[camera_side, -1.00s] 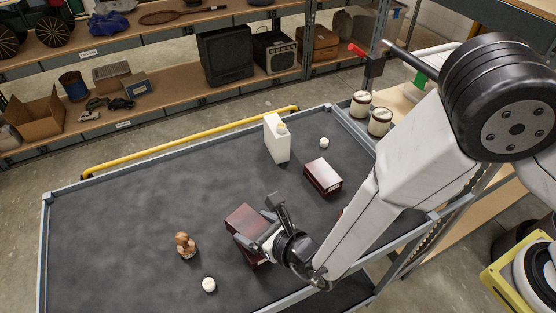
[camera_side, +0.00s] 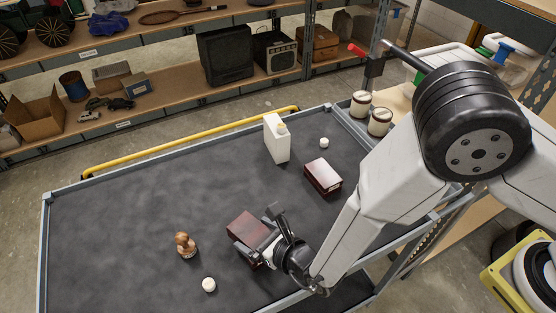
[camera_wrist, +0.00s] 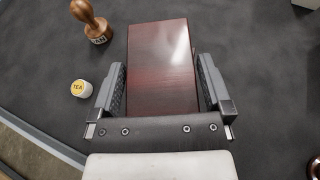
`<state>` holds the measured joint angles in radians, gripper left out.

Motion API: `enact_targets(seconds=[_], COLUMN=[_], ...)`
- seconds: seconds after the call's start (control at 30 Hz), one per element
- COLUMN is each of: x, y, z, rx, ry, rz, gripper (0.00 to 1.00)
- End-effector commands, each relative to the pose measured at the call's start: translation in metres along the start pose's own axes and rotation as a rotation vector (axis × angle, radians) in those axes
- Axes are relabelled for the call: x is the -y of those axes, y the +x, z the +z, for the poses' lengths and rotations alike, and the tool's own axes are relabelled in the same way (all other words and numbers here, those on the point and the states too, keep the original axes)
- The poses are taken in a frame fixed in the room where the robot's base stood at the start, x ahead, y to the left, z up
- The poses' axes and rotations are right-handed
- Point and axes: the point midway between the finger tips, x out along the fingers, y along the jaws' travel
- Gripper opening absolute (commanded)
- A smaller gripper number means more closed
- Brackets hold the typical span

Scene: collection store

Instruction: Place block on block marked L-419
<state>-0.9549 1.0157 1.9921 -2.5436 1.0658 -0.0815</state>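A dark reddish-brown block (camera_side: 246,228) lies on the cart's dark top. In the wrist view its glossy top (camera_wrist: 160,65) fills the middle. My gripper (camera_side: 258,232) is down at this block with one finger along each side. In the wrist view the gripper (camera_wrist: 161,85) looks open, with a narrow gap beside the block; contact is hard to judge. A second similar block (camera_side: 322,173) lies apart, up and right, with a pale label on its front side. The lettering is too small to read, so I cannot tell which block is L-419.
A wooden stamp (camera_side: 186,245) and a small white jar (camera_side: 208,285) stand left of the gripper. The left of the cart top (camera_side: 110,235) is clear.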

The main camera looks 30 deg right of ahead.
Motion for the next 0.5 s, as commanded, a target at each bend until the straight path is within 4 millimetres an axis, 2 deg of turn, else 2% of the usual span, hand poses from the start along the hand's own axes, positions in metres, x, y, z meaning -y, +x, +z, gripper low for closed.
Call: enact_targets(seconds=[0.27,0.5], x=[0.0,-0.001], y=[-0.002,-0.02], z=[0.003,0.003], rx=[0.0,0.0], ry=[0.0,-0.001], rz=[0.0,0.001], gripper=[1.0,1.0])
